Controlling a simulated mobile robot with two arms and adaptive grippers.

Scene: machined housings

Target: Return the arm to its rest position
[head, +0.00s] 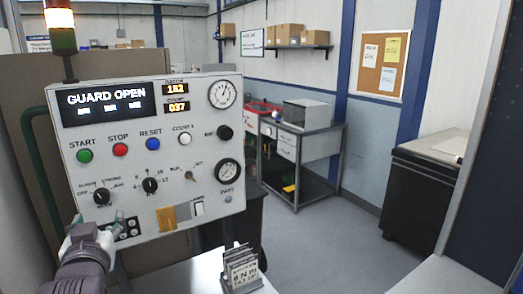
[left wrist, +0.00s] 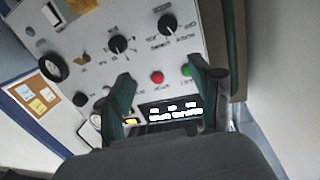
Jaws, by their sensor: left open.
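My left gripper (head: 98,222) is at the lower left of the head view, in front of the lower left corner of a grey control panel (head: 140,208). Its arm comes in from the bottom left. In the left wrist view its two green-padded fingers (left wrist: 162,76) stand apart with nothing between them. The panel face lies beyond them, with the red button (left wrist: 157,77) between the fingers and the green button (left wrist: 187,71) near one finger. I cannot tell the exact gap to the panel. My right gripper is not in view.
The panel display (head: 108,102) reads GUARD OPEN. A green tube (head: 37,160) runs along the panel's left side. A small rack with cards (head: 241,270) stands on a white surface (head: 200,272) below. A workbench (head: 306,150) and dark cabinet (head: 420,195) stand farther back, with open floor between.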

